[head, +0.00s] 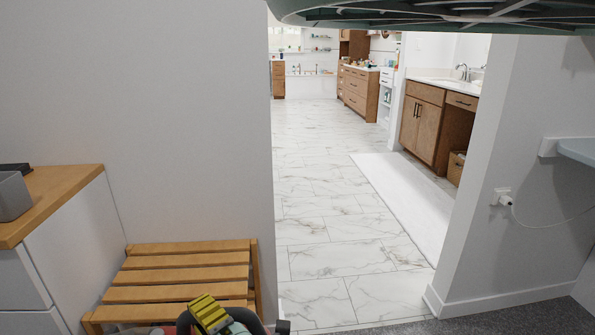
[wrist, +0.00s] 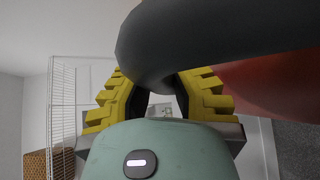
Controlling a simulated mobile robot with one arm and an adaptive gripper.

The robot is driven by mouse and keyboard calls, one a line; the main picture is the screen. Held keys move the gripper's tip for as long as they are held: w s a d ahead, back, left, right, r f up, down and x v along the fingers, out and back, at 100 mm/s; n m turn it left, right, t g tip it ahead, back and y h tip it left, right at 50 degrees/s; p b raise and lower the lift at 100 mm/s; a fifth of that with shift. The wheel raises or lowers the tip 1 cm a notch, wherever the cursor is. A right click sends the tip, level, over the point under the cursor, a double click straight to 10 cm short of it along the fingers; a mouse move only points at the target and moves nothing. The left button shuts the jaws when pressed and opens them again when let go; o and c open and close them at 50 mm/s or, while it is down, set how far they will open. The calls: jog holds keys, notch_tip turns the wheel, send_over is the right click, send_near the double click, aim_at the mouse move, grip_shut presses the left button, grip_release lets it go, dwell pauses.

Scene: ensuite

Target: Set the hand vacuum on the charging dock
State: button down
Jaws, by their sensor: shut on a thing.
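The hand vacuum fills much of the wrist view. Its pale teal body (wrist: 160,155) has a dark button with a lit white bar, a thick dark grey handle loop (wrist: 220,35) arches above, and a reddish part shows at the right. My gripper (wrist: 157,90), with yellow ridged fingers, is shut on the vacuum, one finger on each side of the handle. I cannot make out the charging dock in either view.
A wooden slatted bench (head: 180,275) stands just beyond my gripper, beside a wood-topped cabinet (head: 60,195). A doorway opens onto clear marble floor (head: 310,215).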

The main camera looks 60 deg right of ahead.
jog(key=w+a+r+y+p, duration=0.1)
jog(key=w+a+r+p, duration=0.2)
jog(key=w+r+p, duration=0.8)
jog(key=w+a+r+n+y+p, duration=0.1)
jog(key=w+a+r+p, duration=0.6)
jog(key=a+r+p, duration=0.4)
jog(key=w+a+r+n+y+p, duration=0.1)
jog(key=w+a+r+p, duration=0.5)
jog(key=a+r+p, duration=0.6)
jog(key=s+d+r+p, duration=0.1)
jog(key=s+r+p, duration=0.1)
jog(key=r+p, duration=1.7)
jog(key=s+d+r+p, duration=0.1)
jog(key=r+p, duration=1.5)
jog(key=r, duration=0.5)
jog(key=shift+s+a+f, duration=0.1)
jog(key=shift+s+f, duration=1.8)
jog(key=shift+f, duration=0.2)
